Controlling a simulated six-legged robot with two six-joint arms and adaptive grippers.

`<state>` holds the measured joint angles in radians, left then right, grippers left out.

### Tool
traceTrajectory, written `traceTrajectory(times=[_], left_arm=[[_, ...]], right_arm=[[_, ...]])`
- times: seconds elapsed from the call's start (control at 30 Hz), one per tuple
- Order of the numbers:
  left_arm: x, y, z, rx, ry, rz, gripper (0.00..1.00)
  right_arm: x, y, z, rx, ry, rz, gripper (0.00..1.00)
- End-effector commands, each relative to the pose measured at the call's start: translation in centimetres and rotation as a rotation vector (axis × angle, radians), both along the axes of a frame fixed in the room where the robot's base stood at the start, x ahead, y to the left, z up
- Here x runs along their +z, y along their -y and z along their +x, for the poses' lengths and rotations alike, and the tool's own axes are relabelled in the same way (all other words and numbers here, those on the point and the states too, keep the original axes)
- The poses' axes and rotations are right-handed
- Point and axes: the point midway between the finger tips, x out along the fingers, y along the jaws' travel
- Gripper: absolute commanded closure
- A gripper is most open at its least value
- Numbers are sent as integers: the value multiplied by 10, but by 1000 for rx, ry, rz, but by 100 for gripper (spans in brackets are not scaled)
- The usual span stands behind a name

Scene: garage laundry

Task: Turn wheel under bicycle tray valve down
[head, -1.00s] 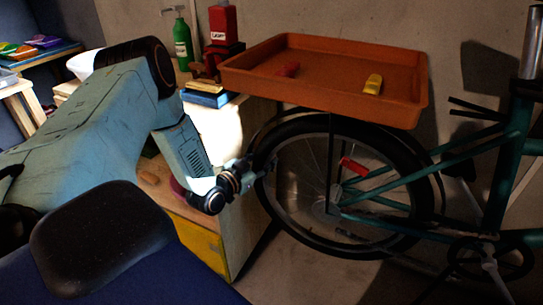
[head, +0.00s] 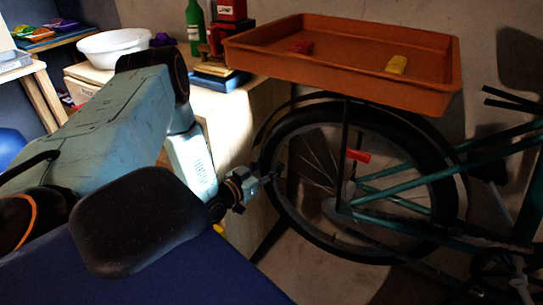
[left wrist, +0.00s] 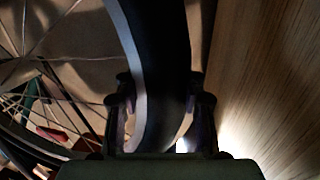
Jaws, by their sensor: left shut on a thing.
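The bicycle wheel (head: 436,172) has a dark tyre and thin spokes and stands upright under the orange tray (head: 345,75). A red piece (head: 358,156) sits among the spokes above the hub; I cannot tell whether it is the valve. My left gripper (head: 268,178) is at the wheel's left side, a little above hub height. In the left wrist view, the fingers of my left gripper (left wrist: 160,112) sit on both sides of the tyre (left wrist: 160,45) and are shut on it. The exact contact is in shadow. My right gripper is not in view.
A wooden bench (head: 232,122) stands close to the wheel's left side, its panel right beside my left gripper. It carries a green bottle (head: 195,28) and a white basin (head: 113,46). The tray holds a yellow block (head: 396,65) and a red one (head: 300,47). Green frame tubes (head: 440,170) lie to the right.

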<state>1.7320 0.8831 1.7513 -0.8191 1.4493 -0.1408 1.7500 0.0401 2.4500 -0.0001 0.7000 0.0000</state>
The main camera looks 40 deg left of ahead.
Motion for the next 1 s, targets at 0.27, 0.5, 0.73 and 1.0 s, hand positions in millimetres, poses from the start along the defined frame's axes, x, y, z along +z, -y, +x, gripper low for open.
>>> traceTrajectory(times=[0.27, 0.5, 0.73, 1.0], left_arm=[[-1, 0, -1, 2, -4, -2, 56], [-1, 0, 1, 1, -2, 0, 37], [0, 0, 3, 1, -1, 1, 37], [1, -1, -17, 6, -2, -3, 37]], right_arm=[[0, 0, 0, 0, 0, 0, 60], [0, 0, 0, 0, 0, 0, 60], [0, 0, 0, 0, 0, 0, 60], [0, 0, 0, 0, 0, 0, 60]])
